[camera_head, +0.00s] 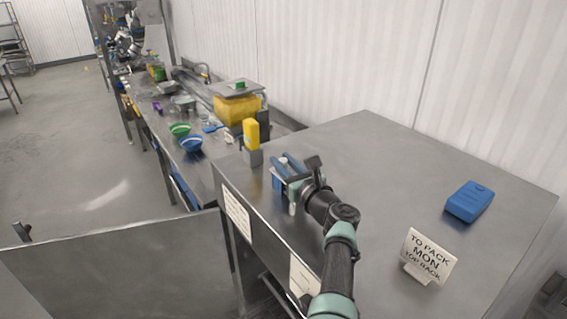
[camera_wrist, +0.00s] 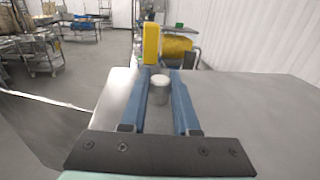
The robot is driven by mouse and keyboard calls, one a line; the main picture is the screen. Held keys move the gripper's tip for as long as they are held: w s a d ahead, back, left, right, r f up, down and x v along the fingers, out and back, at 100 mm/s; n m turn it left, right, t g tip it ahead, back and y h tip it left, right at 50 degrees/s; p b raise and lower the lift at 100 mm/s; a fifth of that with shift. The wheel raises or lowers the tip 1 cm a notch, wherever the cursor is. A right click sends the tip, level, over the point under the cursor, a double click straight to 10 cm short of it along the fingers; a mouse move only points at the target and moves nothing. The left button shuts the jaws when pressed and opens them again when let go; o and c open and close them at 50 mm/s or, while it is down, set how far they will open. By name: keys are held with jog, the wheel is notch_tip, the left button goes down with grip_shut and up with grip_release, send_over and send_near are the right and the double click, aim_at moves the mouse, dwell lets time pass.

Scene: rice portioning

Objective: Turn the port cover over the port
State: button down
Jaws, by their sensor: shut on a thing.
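My gripper (camera_head: 278,160) is over the near left part of the steel table, its blue fingers pointing toward a yellow upright block. In the wrist view the fingers (camera_wrist: 160,72) are on either side of a small grey cylinder (camera_wrist: 159,92) with a pale round top, and they are shut on it. The yellow block (camera_head: 251,134) stands on a grey base (camera_head: 253,157) beyond the fingertips; it also shows in the wrist view (camera_wrist: 151,45). I cannot tell which piece is the port cover, and no port opening is clearly visible.
A blue box (camera_head: 469,202) and a sign (camera_head: 429,256) stand on the right of the table (camera_head: 380,150). Behind are a yellow container (camera_head: 236,109), a green bowl (camera_head: 180,129) and a blue bowl (camera_head: 191,143). The table's middle is clear.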

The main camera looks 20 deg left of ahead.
jog(key=c, duration=0.6)
grip_release()
jog(key=shift+a+r, duration=0.1)
jog(key=shift+c, duration=0.2)
jog(key=shift+s+d+p, duration=0.4)
jog(key=shift+d+p, duration=0.1)
jog(key=shift+p, duration=0.25)
jog(key=p+v, duration=0.2)
jog(key=v, duration=0.9)
jog(key=shift+s+d, duration=0.15)
jog(key=shift+s, duration=0.2)
